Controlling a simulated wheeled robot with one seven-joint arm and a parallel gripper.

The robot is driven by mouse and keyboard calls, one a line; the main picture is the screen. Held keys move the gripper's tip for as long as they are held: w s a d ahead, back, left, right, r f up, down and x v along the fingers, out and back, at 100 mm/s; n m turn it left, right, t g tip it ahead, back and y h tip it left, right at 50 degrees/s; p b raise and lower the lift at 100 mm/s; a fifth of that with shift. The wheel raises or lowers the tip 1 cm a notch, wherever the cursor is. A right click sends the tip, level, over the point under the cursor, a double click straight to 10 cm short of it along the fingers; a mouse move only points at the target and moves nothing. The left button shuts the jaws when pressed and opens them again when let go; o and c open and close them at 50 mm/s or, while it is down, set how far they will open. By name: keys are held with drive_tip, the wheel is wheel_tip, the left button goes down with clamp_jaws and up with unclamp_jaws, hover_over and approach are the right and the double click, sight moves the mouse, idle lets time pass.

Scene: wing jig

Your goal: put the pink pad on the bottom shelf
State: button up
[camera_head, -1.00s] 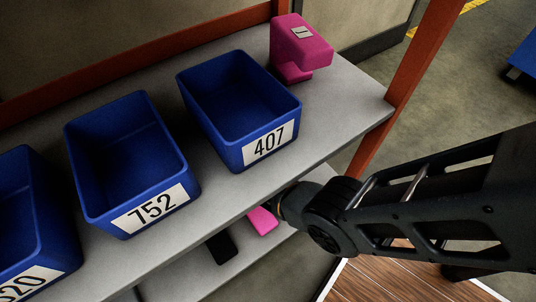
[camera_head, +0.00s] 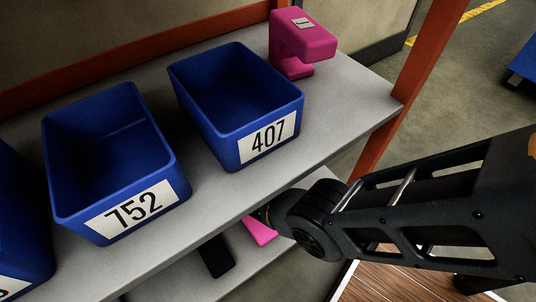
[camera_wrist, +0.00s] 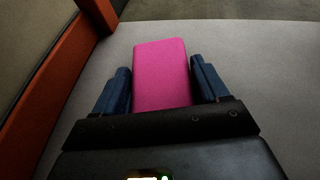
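The pink pad (camera_head: 260,230) lies on the bottom shelf (camera_head: 185,282), below the upper shelf's front edge, partly hidden by that edge and my arm. In the wrist view the pink pad (camera_wrist: 160,78) lies lengthwise between the two dark blue fingers of my gripper (camera_wrist: 162,72), on the grey surface. A narrow gap shows between the pad and each finger, so my gripper looks open around it. In the head view my gripper's fingers are hidden behind my wrist and the shelf edge.
A black object (camera_head: 217,257) lies left of the pad on the bottom shelf. The upper shelf (camera_head: 350,100) holds blue bins (camera_head: 205,130), including 407 and 752, and a pink block (camera_head: 303,42). An orange post (camera_head: 405,95) stands at the right.

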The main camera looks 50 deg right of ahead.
drive_tip(key=shift+o, duration=0.8)
drive_tip(key=shift+r, duration=0.1)
